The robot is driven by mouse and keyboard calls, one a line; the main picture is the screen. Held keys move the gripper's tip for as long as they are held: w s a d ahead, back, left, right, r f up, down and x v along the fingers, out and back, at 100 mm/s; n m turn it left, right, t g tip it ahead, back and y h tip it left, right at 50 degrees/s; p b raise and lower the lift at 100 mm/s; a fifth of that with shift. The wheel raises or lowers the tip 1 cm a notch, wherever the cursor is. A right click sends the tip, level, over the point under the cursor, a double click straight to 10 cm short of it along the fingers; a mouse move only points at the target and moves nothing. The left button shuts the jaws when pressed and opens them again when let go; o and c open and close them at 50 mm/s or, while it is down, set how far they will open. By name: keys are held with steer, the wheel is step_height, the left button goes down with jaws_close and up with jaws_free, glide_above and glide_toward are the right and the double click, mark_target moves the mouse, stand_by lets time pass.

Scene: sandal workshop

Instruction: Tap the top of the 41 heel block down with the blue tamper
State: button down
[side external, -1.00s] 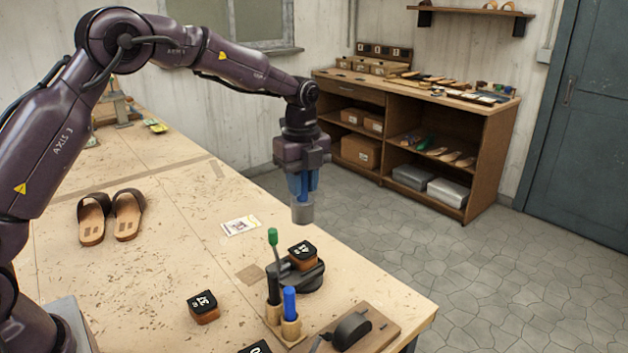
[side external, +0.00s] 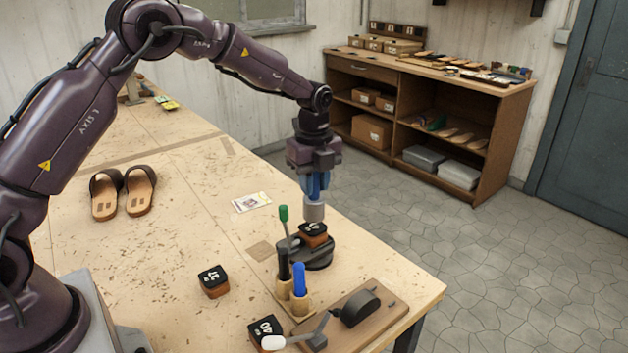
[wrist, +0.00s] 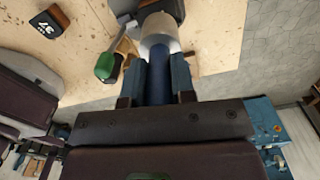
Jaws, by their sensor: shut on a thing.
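My gripper (side external: 314,188) is shut on the blue tamper (wrist: 159,78), which hangs upright with its grey cylindrical head (side external: 314,212) down. The heel block (side external: 314,238), brown with a black top, sits in a dark round clamp (side external: 318,258) with a green-handled lever (side external: 284,214). The tamper head is right over the block's top, at or very near contact; I cannot tell whether it touches. The head partly hides the block's white number. In the wrist view the head (wrist: 158,28) covers most of the block.
Heel blocks marked 37 (side external: 213,281) and 40 (side external: 265,332) lie on the bench. A holder with black and blue-handled tools (side external: 300,282) stands in front of the clamp. A wooden board with a dark device (side external: 360,308) is at the front right. Sandals (side external: 122,192) lie at left.

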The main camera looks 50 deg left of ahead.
mark_target(314, 198)
steer(key=shift+f, duration=1.65)
steer(key=shift+r, duration=1.8)
steer(key=shift+r, duration=2.05)
